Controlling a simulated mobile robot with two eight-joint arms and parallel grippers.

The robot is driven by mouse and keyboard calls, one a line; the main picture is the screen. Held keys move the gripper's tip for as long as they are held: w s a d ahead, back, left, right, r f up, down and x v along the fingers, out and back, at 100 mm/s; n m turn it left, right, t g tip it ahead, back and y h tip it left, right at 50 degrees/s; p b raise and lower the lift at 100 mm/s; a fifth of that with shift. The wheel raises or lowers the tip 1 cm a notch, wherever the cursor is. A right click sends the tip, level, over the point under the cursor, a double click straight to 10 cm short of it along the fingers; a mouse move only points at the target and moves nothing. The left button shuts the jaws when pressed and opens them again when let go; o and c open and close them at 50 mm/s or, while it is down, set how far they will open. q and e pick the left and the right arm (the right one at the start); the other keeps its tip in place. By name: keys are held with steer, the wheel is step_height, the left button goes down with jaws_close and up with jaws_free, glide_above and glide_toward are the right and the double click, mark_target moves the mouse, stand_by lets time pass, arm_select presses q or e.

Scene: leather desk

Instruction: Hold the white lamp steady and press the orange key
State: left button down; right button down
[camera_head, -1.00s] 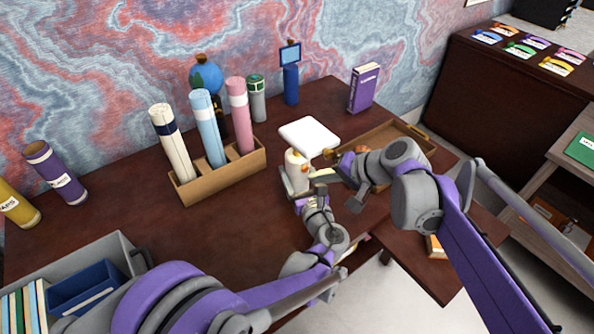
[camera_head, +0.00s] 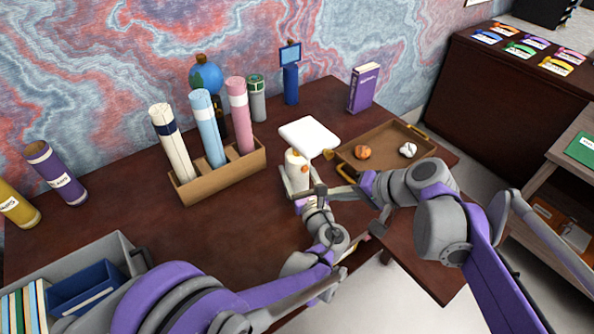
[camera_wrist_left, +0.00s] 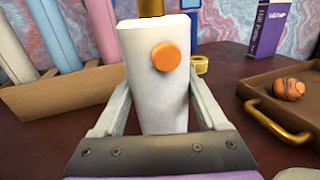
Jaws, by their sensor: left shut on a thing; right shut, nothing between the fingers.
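The white lamp (camera_head: 294,158) stands upright on the desk, with a flat square white head (camera_head: 309,136). Its orange key (camera_head: 304,169) is a round button on the stem, seen unobstructed in the left wrist view (camera_wrist_left: 166,57). My left gripper (camera_head: 297,187) is shut around the lower stem, with a finger on each side in the left wrist view (camera_wrist_left: 158,112). My right gripper (camera_head: 326,192) is shut and empty, just right of and in front of the lamp, apart from the key. Its fingertips are small and partly hard to make out.
A brown tray (camera_head: 352,149) with gold handles holds an orange striped ball (camera_head: 362,152) and a white lump (camera_head: 407,150) at right. A wooden holder (camera_head: 222,180) with rolled tubes stands at left. A purple book (camera_head: 363,88) stands behind. Bare desk lies at left front.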

arm_select(q)
jaws_free()
steer(key=v, duration=1.2)
steer(key=s+a+n+g+p, duration=0.3)
steer(key=a+n+g, duration=0.2)
steer(key=a+n, duration=0.4)
steer(key=s+a+n+g+p, duration=0.35)
steer(key=a+n, duration=0.35)
steer(key=a, duration=0.4)
steer(key=s+r+n+g+h+p, duration=0.1)
steer(key=s+n+h, duration=0.2)
steer(key=s+n, duration=0.2)
steer(key=s+a+r+n+g+h+p, duration=0.1)
steer(key=s+r+n+g+h+p, duration=0.1)
steer(key=s+n, duration=0.4)
steer(key=n, duration=0.5)
steer(key=shift+s+a+h, duration=0.25)
steer(key=shift+h, duration=0.15)
arm_select(e)
steer(key=s+d+f+n+h, duration=0.1)
steer(key=s+d+h, duration=0.3)
steer(key=s, duration=0.5)
steer(key=s+d+f+n+h, duration=0.1)
steer(key=s+d+n+h, duration=0.2)
steer(key=s, duration=0.6)
steer(key=shift+d+h, duration=0.6)
steer(key=shift+d, duration=0.55)
